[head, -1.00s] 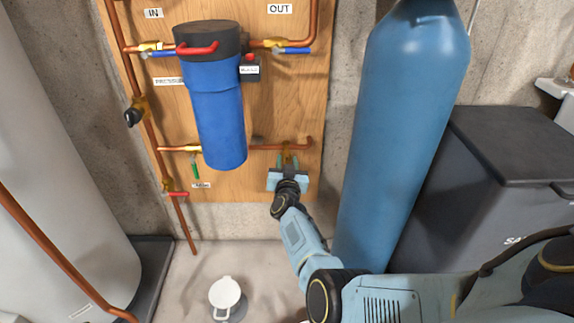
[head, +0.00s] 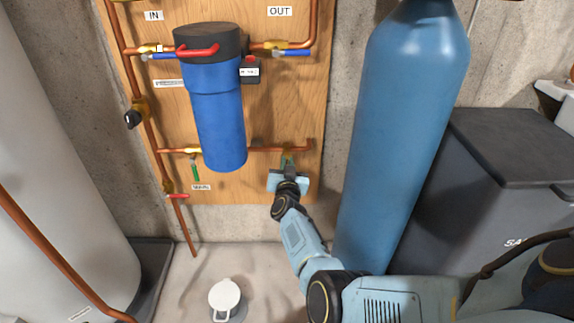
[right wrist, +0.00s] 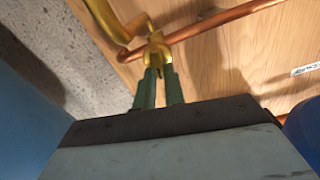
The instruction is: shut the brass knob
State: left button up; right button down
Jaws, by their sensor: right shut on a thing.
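The brass knob (right wrist: 157,50) sits on a brass fitting at the copper pipe in the right wrist view. In the head view it is mostly hidden behind my right gripper (head: 287,162), at the lower right of the wooden panel. My right gripper's green fingers also show in the right wrist view (right wrist: 159,80), shut on the knob with one finger on each side. The knob's exact turn angle cannot be told. My left gripper is not in view.
The blue filter housing (head: 217,115) hangs on the wooden panel (head: 285,105), left of my gripper. A tall blue cylinder (head: 405,130) stands close on the right, beside a dark bin (head: 505,150). A white jug (head: 225,297) stands on the floor.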

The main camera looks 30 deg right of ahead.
jog(key=shift+m, duration=0.3)
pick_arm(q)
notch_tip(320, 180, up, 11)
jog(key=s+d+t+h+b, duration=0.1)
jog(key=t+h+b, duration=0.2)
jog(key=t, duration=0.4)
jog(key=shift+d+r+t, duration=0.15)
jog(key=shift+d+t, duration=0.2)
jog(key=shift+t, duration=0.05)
pick_arm(e)
jog(key=m, duration=1)
jog(key=f+m, duration=0.1)
jog(key=m, duration=0.4)
jog(key=shift+s+d+f, duration=0.1)
jog(key=shift+s+d, duration=0.15)
jog(key=shift+d, duration=0.15)
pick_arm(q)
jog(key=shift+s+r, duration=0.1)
pick_arm(e)
jog(key=shift+m, duration=0.4)
jog(key=c, duration=1.5)
grip_release()
